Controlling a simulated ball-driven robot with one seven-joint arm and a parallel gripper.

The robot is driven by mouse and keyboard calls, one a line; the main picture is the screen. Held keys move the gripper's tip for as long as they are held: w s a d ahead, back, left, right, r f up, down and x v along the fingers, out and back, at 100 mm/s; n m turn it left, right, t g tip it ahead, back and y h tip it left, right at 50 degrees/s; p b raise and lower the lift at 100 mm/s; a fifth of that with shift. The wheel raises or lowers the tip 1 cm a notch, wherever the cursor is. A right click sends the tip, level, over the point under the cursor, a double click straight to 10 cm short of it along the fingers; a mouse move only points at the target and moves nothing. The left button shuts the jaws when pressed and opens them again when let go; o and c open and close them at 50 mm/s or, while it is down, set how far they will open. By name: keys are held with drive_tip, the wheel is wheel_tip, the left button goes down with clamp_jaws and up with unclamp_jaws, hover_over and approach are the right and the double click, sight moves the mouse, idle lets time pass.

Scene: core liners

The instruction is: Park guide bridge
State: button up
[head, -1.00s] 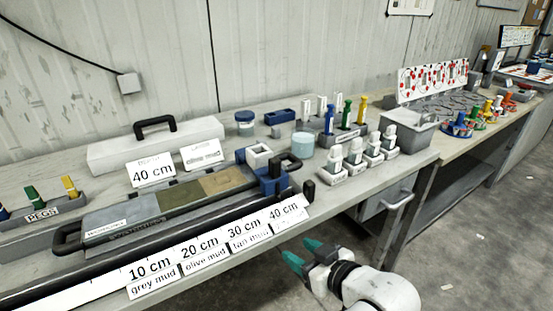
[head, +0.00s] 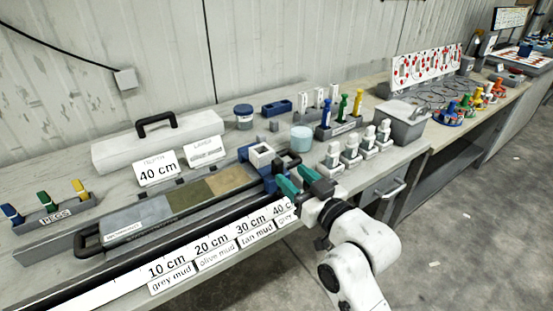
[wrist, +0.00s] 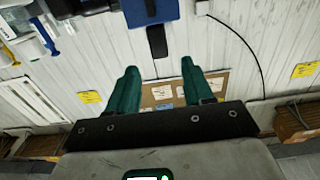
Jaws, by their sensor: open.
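The guide bridge, a blue block (head: 269,180) with a white square collar (head: 261,155) on top, sits at the right end of the core tray (head: 185,200). The tray shows grey, olive and tan sections. My gripper (head: 289,178) has teal fingers, is open and empty, and is just right of the blue block at the bench's front edge. It hides part of the block's right side in the head view. In the wrist view the open fingers (wrist: 158,80) point toward a blue part (wrist: 150,10) with a black post (wrist: 157,42), apart from them.
A long black rail with a white scale and depth labels (head: 212,245) runs along the bench front. White-capped bottles (head: 350,145) and a peg rack (head: 337,128) stand behind and right of my gripper. A grey bin (head: 403,120) is farther right. The floor at right is clear.

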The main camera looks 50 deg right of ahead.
sight(280, 165)
drive_tip(key=x, duration=0.7)
drive_tip(key=shift+w+p, duration=0.15)
drive_tip(key=shift+p, duration=0.2)
clamp_jaws()
